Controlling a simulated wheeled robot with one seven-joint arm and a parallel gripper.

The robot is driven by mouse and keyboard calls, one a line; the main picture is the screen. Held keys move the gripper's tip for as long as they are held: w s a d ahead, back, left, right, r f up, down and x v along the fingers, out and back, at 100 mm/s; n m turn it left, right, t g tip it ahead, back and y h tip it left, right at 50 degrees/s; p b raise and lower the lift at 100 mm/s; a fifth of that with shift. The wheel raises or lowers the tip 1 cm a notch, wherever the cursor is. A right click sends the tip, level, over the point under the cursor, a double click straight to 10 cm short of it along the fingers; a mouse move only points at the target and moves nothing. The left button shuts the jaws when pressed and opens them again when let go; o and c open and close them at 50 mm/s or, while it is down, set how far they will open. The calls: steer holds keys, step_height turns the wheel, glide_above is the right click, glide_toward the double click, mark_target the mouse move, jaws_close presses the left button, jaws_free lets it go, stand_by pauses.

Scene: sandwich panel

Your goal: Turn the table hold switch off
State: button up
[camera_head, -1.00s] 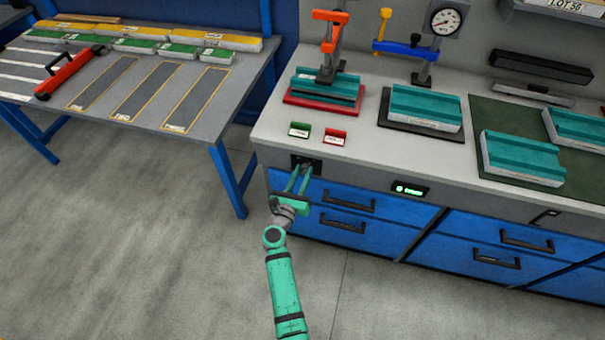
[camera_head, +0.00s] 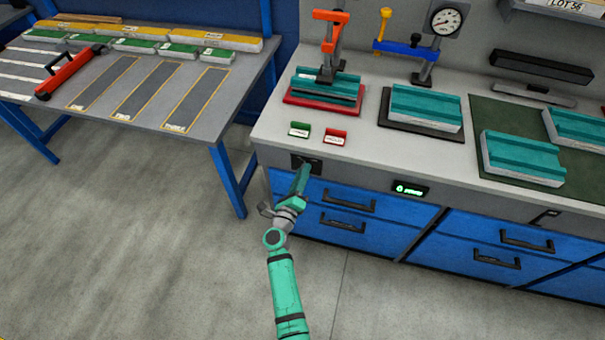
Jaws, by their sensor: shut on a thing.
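The table hold switch is on a small black plate (camera_head: 313,162) on the front edge of the grey workbench, below the green and red tags. My gripper (camera_head: 304,172) reaches up to this plate from below. Its green fingers are rolled so that they overlap in the view, and they are shut on the switch knob. The fingers hide the knob, so its exact angle cannot be seen. A small black display (camera_head: 410,190) with green lit text sits to the right on the same front edge. Its text is too small to read.
Blue drawers with black handles (camera_head: 348,200) lie just below and right of my gripper. A red clamp fixture (camera_head: 290,98) and teal panels (camera_head: 425,104) stand on the workbench top. A side table (camera_head: 225,130) stands left. Grey floor is free in front.

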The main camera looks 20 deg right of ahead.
steer(key=shift+f+n+t, duration=0.15)
steer(key=shift+n+t, duration=0.15)
steer(key=shift+n, duration=2.1)
steer(key=o, duration=1)
steer(key=shift+s+a, duration=0.1)
steer(key=shift+a, duration=0.05)
steer(key=v, duration=1)
steer(key=shift+s+a, duration=0.1)
steer(key=shift+s, duration=0.2)
